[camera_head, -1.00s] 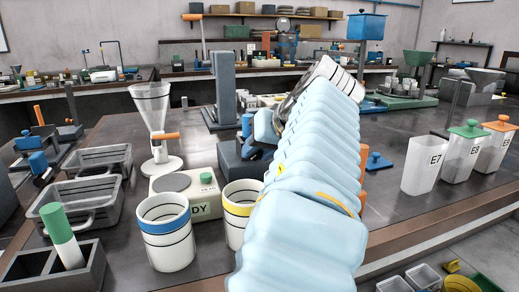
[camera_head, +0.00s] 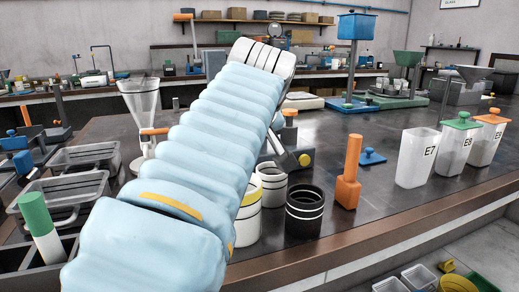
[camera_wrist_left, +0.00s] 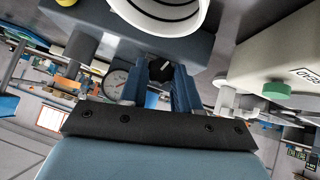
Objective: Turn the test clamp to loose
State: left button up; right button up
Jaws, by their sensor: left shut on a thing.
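My left arm, in a pale blue sleeve, crosses the head view and hides its own gripper and what it holds there. In the left wrist view my left gripper (camera_wrist_left: 157,88) has its two blue fingers closed about a small dark knob with a white mark (camera_wrist_left: 160,68), which appears to be the test clamp's knob. The knob sits against a blue-grey body (camera_wrist_left: 195,50). How far the knob is turned cannot be read. My right gripper is in neither view.
A round gauge (camera_wrist_left: 117,82) is left of the fingers, and a white cup (camera_wrist_left: 165,22) is close above. In the head view a black cup (camera_head: 304,212) and an orange handle (camera_head: 348,178) stand right of the arm. White bin E7 (camera_head: 417,158) stands farther right.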

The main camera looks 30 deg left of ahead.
pick_arm(q)
jog(key=shift+f+t+b, duration=0.1)
jog(key=shift+t+b, duration=0.2)
jog(key=shift+n, duration=0.3)
jog(key=o, duration=1.1)
jog(key=shift+c, duration=0.2)
jog(key=p+v, duration=0.2)
jog(key=v, duration=1.2)
jog(key=shift+a, duration=0.35)
jog(key=shift+s, duration=0.1)
